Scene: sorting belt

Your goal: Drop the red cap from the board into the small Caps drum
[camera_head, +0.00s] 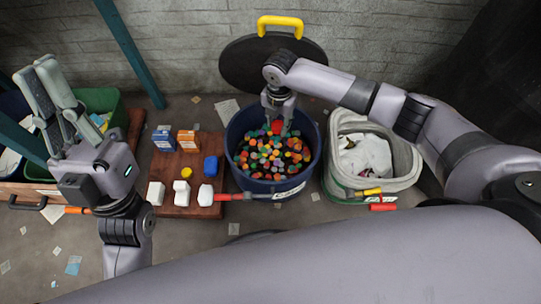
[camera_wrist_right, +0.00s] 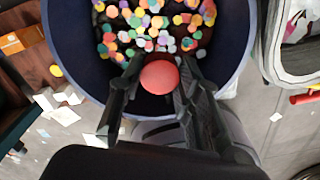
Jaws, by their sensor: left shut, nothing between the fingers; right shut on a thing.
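The red cap (camera_wrist_right: 160,77) is held between the fingers of my right gripper (camera_wrist_right: 158,68) in the right wrist view. In the head view the cap (camera_head: 277,127) shows as a red spot between the fingertips of my right gripper (camera_head: 279,125). The gripper points down over the dark blue drum (camera_head: 232,130), whose open mouth shows many coloured caps. In the right wrist view the drum wall (camera_wrist_right: 62,62) surrounds the caps beyond the held cap. My left gripper (camera_head: 36,75) is raised at the left, shut and empty. No drum label is readable.
Left of the drum, a brown board (camera_head: 217,147) carries boxes, white pieces, a blue piece (camera_head: 210,166) and a yellow cap (camera_head: 186,173). A grey lined bin (camera_head: 408,170) stands right of the drum. A dark lid (camera_head: 240,65) with a yellow handle stands behind.

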